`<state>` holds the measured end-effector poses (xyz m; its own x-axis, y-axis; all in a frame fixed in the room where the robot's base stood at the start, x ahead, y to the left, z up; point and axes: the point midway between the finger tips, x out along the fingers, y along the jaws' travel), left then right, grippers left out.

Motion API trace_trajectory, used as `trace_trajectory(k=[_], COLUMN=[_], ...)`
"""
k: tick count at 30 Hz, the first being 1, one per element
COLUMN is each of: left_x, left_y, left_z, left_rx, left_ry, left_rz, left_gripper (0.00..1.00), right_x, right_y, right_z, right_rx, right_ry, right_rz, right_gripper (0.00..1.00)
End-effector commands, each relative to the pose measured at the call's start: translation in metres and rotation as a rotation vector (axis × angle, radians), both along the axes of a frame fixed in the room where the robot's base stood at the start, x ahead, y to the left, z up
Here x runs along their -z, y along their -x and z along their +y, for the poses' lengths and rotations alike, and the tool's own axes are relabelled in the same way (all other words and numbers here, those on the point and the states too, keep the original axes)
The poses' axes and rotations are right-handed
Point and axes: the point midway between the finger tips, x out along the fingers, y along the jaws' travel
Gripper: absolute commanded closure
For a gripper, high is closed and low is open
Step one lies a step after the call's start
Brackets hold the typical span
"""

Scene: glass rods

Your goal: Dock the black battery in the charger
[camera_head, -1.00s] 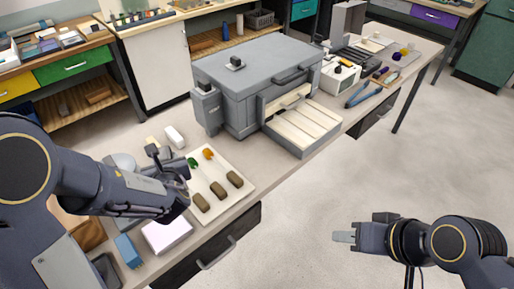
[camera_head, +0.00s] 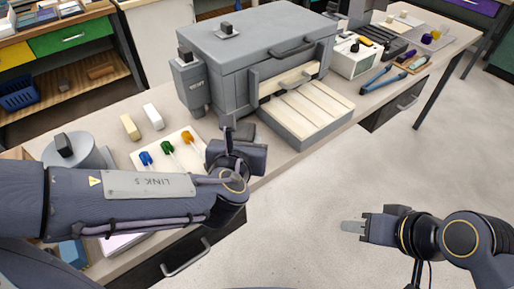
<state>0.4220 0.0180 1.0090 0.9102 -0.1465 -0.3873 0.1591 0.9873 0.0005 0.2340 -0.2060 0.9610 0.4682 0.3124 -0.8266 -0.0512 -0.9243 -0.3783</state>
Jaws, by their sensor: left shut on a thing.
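My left gripper (camera_head: 230,136) is over the right part of the white tray, in front of the large grey cabinet. It is shut on a dark thing, mostly hidden by the gripper and wrist; I cannot tell whether this is the black battery. Small black blocks show on the grey cylinder (camera_head: 64,145), on the cabinet top (camera_head: 227,28) and on its side unit (camera_head: 184,54). I cannot tell which is the charger. My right gripper (camera_head: 353,226) is empty over the floor, away from the table, and I cannot tell its opening.
The white tray (camera_head: 150,145) holds blue, green and orange pieces. The cabinet's open drawer (camera_head: 305,115) juts toward the table's front edge. Cream (camera_head: 130,127) and white (camera_head: 153,116) blocks stand behind the tray. A white device (camera_head: 355,62) and blue pliers (camera_head: 377,79) lie farther right.

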Motion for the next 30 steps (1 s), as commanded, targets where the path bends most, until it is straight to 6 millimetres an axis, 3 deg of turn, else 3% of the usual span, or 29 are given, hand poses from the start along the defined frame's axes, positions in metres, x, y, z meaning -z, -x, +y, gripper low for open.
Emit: trace_trajectory(k=[6,12,19,25,30], left_x=[0.032,0.064,0.078,0.106,0.11], left_y=[-0.051,-0.076,-0.088,-0.09,-0.09], left_z=[-0.019,-0.029,-0.033,-0.034,-0.034], left_rx=[-0.003,-0.002,-0.002,-0.002,-0.002], left_ry=[-0.005,-0.001,0.0,-0.001,0.002], left_rz=[0.002,0.001,-0.002,0.0,-0.004], left_gripper=[0.97,0.97,0.97,0.97,0.97], right_x=[0.008,0.014,0.015,0.021,0.021], right_y=[0.0,0.0,0.0,0.0,0.0], right_z=[0.0,0.0,0.0,0.0,0.0], right_rx=[0.0,0.0,0.0,0.0,0.0], right_ry=[0.0,0.0,0.0,0.0,0.0], right_rz=[0.0,0.0,0.0,0.0,0.0], right_gripper=[0.64,0.64,0.64,0.64,0.64])
